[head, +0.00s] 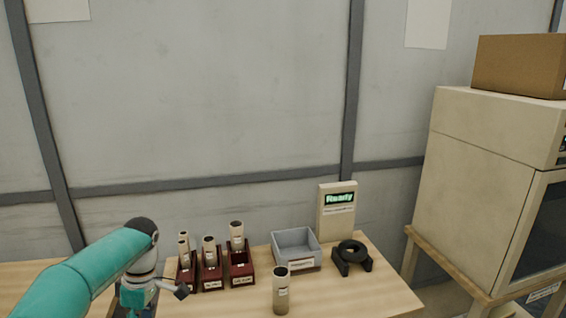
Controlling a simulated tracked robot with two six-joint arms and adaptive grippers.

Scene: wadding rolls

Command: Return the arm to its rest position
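My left arm comes in from the left, and my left gripper (176,290) is at the table's left part, just left of the dark red racks. Only a small part of its dark fingers shows, so I cannot tell whether it is open or shut. My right gripper is not in view. Several pale rolls, such as one (237,236), stand upright in the dark red racks (241,273). One labelled roll (281,292) stands upright alone on the wooden table (345,300), apart from my gripper.
A grey bin (297,262) stands behind the lone roll. To its right is a black ring-shaped holder (351,257). A beige device (337,222) behind reads "Ready". A large beige cabinet (475,180) with a cardboard box (520,66) on top stands at right.

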